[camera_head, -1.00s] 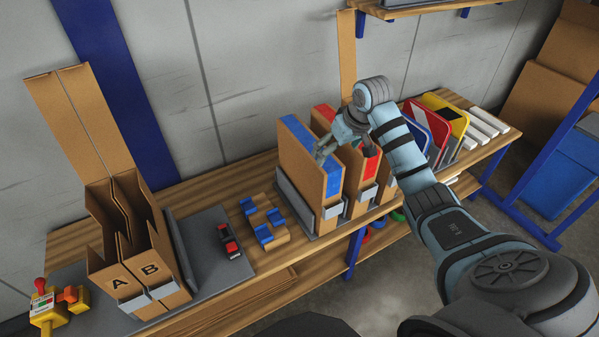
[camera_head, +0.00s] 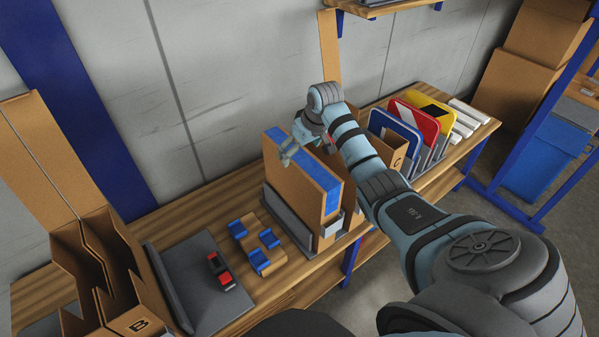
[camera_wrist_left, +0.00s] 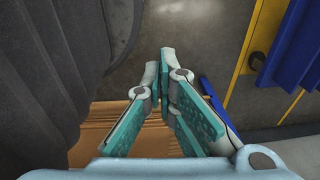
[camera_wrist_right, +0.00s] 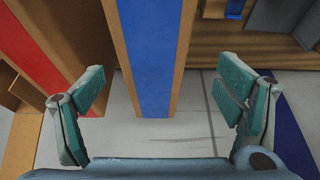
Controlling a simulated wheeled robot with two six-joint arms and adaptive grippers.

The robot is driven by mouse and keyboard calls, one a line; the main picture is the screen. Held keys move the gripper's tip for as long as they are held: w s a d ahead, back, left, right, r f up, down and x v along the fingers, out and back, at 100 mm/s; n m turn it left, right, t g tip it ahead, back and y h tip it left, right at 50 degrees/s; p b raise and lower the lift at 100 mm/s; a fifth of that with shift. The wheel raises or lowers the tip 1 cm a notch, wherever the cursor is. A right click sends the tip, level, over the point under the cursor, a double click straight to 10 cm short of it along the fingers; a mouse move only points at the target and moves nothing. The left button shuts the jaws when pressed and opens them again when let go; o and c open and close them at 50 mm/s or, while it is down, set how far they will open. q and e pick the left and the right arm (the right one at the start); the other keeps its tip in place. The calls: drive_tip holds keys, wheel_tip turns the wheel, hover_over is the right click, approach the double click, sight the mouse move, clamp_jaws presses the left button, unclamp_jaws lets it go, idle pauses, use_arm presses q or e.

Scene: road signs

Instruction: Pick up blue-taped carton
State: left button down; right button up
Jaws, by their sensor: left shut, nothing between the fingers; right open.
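The blue-taped carton (camera_head: 288,182) is a tall, narrow brown box with blue tape along its top, upright in a grey holder on the wooden bench. My right gripper (camera_head: 288,152) is open at the carton's top, near its far end. In the right wrist view the carton's blue tape (camera_wrist_right: 152,60) lies between the two spread fingers of that gripper (camera_wrist_right: 162,92), with a gap on each side. My left gripper (camera_wrist_left: 165,62) is shut and empty in the left wrist view, away from the carton; the head view does not show it.
A red-taped carton (camera_wrist_right: 35,50) stands beside it, mostly hidden by my right arm in the head view. Blue and tan blocks (camera_head: 256,243), a red-black item (camera_head: 221,271) on a grey plate and the B box (camera_head: 135,322) lie left. Signs (camera_head: 420,118) stand right.

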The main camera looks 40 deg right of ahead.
sight(300, 156)
drive_tip(key=x, duration=0.3)
drive_tip(key=b+x, duration=0.1)
drive_tip(key=x, duration=0.1)
drive_tip(key=shift+d+f, duration=0.2)
drive_tip(key=shift+d, duration=0.2)
drive_tip(key=shift+f, duration=0.25)
drive_tip(key=shift+c, duration=0.3)
drive_tip(key=c, duration=2)
